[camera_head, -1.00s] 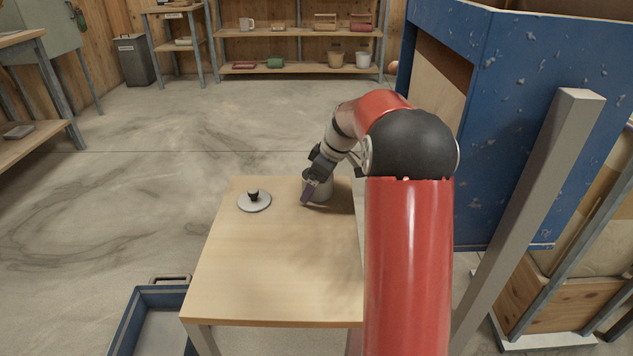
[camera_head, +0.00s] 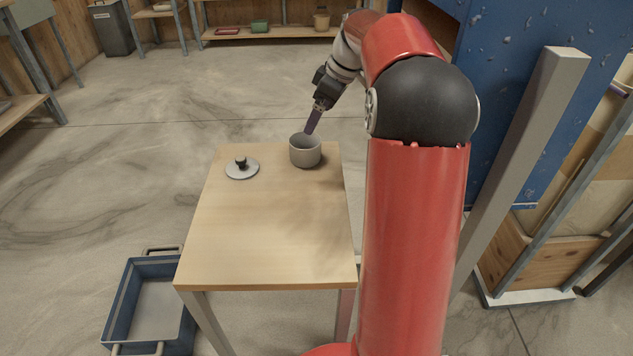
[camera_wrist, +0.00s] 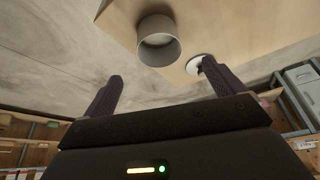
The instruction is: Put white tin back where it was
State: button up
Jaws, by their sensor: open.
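A pale grey-white open tin (camera_head: 305,150) stands upright on the far right part of the small wooden table (camera_head: 260,235). Its lid, a round pale disc with a black knob (camera_head: 242,168), lies on the table to the left of it. My gripper (camera_head: 310,128) is above the tin's far rim, fingers pointing down; in the head view a finger overlaps the rim, and I cannot tell whether they touch. In the wrist view the open fingers (camera_wrist: 160,90) have nothing between them, and the tin (camera_wrist: 158,48) stands apart beyond them. The tin's inside looks empty from here.
A blue crate (camera_head: 118,310) with handles is on the floor left of the table. A large blue machine (camera_head: 510,110) and a grey post (camera_head: 530,150) stand at the right. Shelves (camera_head: 270,32) line the back wall. The front of the tabletop is clear.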

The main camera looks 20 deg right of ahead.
jog(key=s+a+r+m+h, duration=0.1)
jog(key=s+a+r+m, duration=0.1)
jog(key=s+a, duration=0.5)
jog(key=s+a+r+m+h, duration=0.1)
jog(key=s+a+m, duration=0.3)
jog(key=s, duration=0.5)
jog(key=s+a+f+m+t, duration=0.1)
jog(key=s+a+f, duration=0.1)
jog(key=s, duration=0.5)
jog(key=s+a+f+m+t+h, duration=0.1)
jog(key=s+f, duration=0.3)
jog(key=s, duration=0.4)
jog(key=shift+a+m, duration=0.4)
jog(key=shift+a, duration=0.25)
